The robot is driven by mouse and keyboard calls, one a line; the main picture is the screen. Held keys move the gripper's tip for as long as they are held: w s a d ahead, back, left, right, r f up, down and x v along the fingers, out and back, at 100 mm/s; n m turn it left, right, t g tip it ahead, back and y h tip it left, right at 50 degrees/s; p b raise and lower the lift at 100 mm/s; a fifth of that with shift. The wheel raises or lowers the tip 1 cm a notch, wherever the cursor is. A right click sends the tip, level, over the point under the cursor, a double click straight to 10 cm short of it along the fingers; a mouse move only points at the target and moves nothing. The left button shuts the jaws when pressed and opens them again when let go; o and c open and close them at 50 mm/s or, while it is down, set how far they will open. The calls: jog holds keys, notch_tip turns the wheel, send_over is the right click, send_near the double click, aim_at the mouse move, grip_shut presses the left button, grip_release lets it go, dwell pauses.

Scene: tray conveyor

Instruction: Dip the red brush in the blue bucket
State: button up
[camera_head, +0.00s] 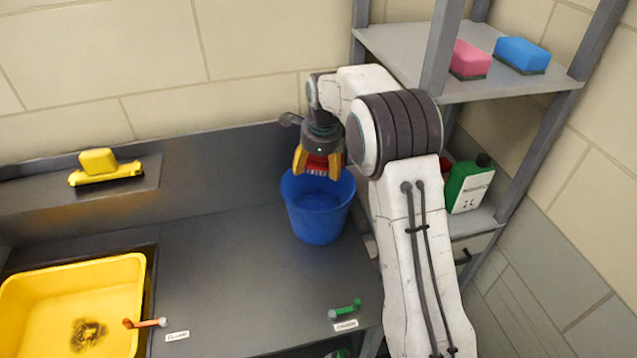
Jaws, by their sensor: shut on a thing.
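The blue bucket (318,222) stands upright on the dark counter against the back wall ledge. My gripper (317,170) points down over the bucket's mouth, with its yellow fingers shut on the red brush (316,162). The brush's pale bristles face down at about the height of the bucket's rim. The gripper and brush hide part of the far rim. I cannot tell how far the bristles reach inside the bucket.
A yellow basin (120,275) is sunk in the counter at left. A yellow brush (103,168) lies on the back ledge. A shelf (400,48) at right holds a pink sponge (469,60), a blue sponge (522,54) and, lower, a green-and-white bottle (469,185). Counter left of the bucket is clear.

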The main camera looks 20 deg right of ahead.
aim_at(318, 162)
jog(key=shift+r, duration=2)
